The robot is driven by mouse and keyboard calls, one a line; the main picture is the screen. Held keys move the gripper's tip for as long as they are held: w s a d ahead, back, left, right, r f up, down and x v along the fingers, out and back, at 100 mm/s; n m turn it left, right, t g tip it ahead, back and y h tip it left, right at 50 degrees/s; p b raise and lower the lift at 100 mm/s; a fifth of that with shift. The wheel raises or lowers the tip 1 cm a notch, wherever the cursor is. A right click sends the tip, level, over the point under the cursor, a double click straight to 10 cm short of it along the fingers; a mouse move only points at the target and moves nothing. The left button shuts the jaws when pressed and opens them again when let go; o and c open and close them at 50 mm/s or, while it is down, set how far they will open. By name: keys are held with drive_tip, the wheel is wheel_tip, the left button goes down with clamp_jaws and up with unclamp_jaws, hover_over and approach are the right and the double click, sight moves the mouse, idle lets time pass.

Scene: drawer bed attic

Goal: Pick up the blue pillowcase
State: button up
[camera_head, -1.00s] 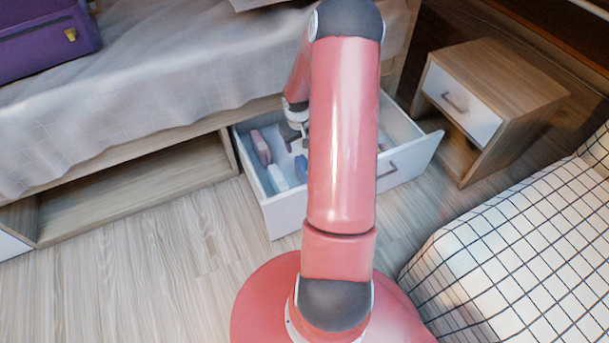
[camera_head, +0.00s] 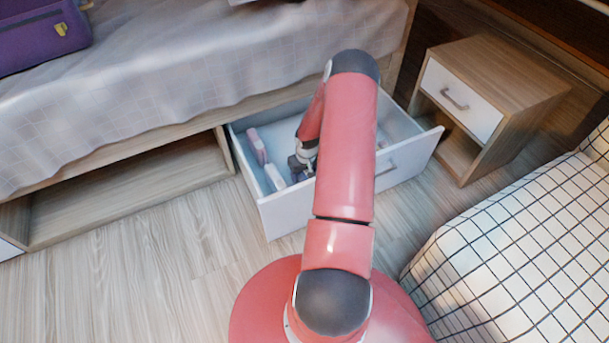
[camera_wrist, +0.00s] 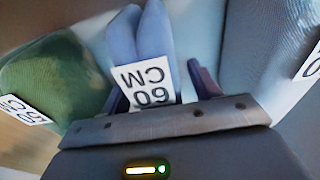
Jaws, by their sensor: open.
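The blue pillowcase (camera_wrist: 141,42) is a folded blue cloth with a white "60 CM" label, seen in the wrist view. My gripper (camera_wrist: 160,88) is open, with one dark finger on either side of the labelled end of the blue cloth. I cannot tell whether the fingers touch it. In the head view my gripper (camera_head: 299,170) is down inside the open white drawer (camera_head: 284,213), and it and my arm hide the blue pillowcase.
In the wrist view a green labelled cloth (camera_wrist: 55,75) lies left of the blue one and a pale blue-grey one (camera_wrist: 265,50) right. In the head view a pink item (camera_head: 257,147) and a pale item (camera_head: 275,178) lie in the drawer. A nightstand (camera_head: 500,75) stands right.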

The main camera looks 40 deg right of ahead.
drive_tip(key=c, duration=1.1)
